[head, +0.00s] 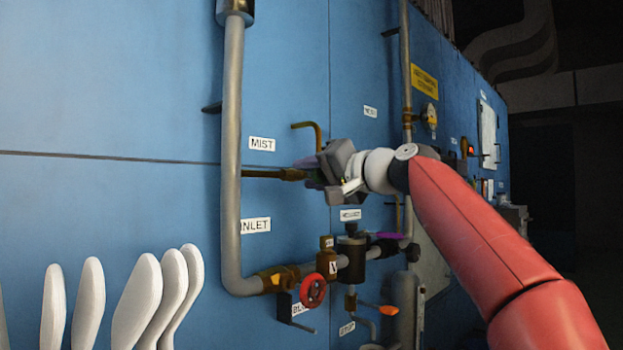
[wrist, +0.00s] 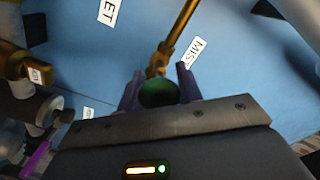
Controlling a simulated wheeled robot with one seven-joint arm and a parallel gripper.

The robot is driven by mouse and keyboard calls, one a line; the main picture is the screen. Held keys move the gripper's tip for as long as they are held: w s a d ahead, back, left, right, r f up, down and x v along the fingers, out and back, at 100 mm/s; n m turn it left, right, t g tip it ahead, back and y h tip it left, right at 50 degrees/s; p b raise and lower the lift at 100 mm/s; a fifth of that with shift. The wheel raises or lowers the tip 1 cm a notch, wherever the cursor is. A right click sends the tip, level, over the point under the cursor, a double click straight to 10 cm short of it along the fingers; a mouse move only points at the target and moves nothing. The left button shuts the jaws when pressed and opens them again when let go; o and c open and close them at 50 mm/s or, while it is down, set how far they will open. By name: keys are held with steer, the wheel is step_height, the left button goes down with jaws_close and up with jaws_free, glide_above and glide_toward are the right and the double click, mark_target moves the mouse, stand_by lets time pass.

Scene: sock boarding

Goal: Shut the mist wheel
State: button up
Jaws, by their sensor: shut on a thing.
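The mist wheel (wrist: 158,94) is a dark green round handwheel at the end of a brass pipe, seen in the wrist view between my fingers. My gripper (wrist: 160,88) is shut on it, with one purple finger on each side. In the head view my gripper (head: 318,176) is at the end of the brass mist pipe (head: 262,174), just below the MIST label (head: 262,144). There my gripper mostly hides the wheel. The MIST label also shows in the wrist view (wrist: 194,51), right of the pipe.
A grey vertical pipe (head: 231,150) stands left of my gripper. Below are a red handwheel (head: 313,290), brass valve bodies and an INLET label (head: 255,225). A bent brass pipe (head: 308,127) sticks out just above my gripper. White sock forms (head: 138,300) stand at lower left.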

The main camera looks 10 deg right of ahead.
steer(key=m, duration=0.3)
steer(key=shift+m, duration=0.4)
steer(key=m, duration=0.3)
steer(key=shift+m, duration=0.3)
steer(key=m, duration=0.3)
steer(key=shift+m+p, duration=0.3)
steer(key=shift+p, duration=0.1)
steer(key=m+p, duration=0.1)
steer(key=m, duration=0.2)
steer(key=shift+m, duration=0.3)
steer(key=m+p, duration=0.1)
steer(key=m, duration=0.2)
steer(key=shift+m, duration=0.3)
steer(key=m, duration=0.3)
steer(key=shift+f+m, duration=0.15)
steer(key=shift+m, duration=0.25)
steer(key=m, duration=0.6)
steer(key=shift+f, duration=0.1)
steer(key=shift+m, duration=0.4)
steer(key=o, duration=1)
